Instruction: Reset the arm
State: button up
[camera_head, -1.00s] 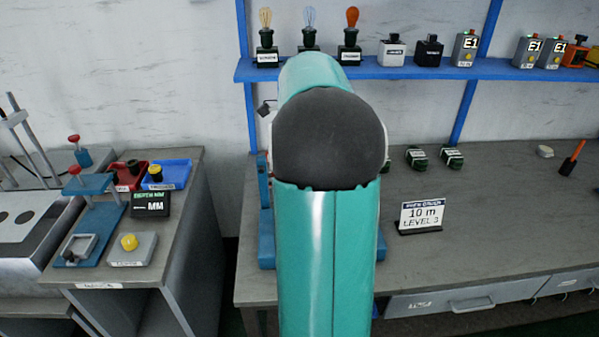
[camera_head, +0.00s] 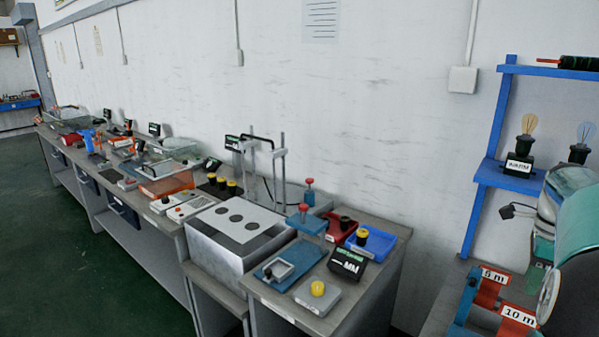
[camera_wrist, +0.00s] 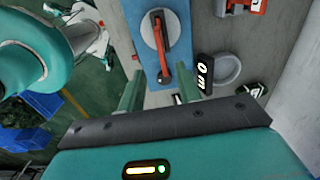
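My gripper (camera_wrist: 160,88) shows in the wrist view as two green fingers standing apart, with nothing held between them. Beyond the fingers is a blue base with a round grey disc and a red lever (camera_wrist: 162,45), on a grey bench top. In the head view my teal arm stands at the right edge, and my gripper is not visible there. Next to the arm a blue stand (camera_head: 461,305) carries red parts with "5 m" and "10 m" labels (camera_head: 517,315).
A blue shelf (camera_head: 515,178) with lamp bulbs is at the right. A bench with a blue tray (camera_head: 371,242), a red tray (camera_head: 338,228) and a yellow-button box (camera_head: 318,292) stands in the middle. More benches run left along the wall. Green floor (camera_head: 60,250) at left is clear.

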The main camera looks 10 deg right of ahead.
jog(key=w+a+r+n+t+h, duration=0.1)
jog(key=a+r+n+t, duration=0.2)
jog(key=a+n, duration=1.5)
jog(key=s+a+f+n+t, duration=0.1)
jog(key=s+a+n, duration=0.2)
jog(key=a, duration=0.4)
jog(key=s+a+f+n, duration=0.2)
jog(key=s+a+n, duration=0.1)
jog(key=a, duration=0.5)
jog(key=s+a+f+n+t+y, duration=0.1)
jog(key=s+a+f+n, duration=0.1)
jog(key=a, duration=0.5)
jog(key=shift+s+a+n+t, duration=0.3)
jog(key=shift+s+a+n, duration=0.1)
jog(key=shift+n, duration=0.4)
jog(key=shift+s+d, duration=0.1)
jog(key=shift+d, duration=0.1)
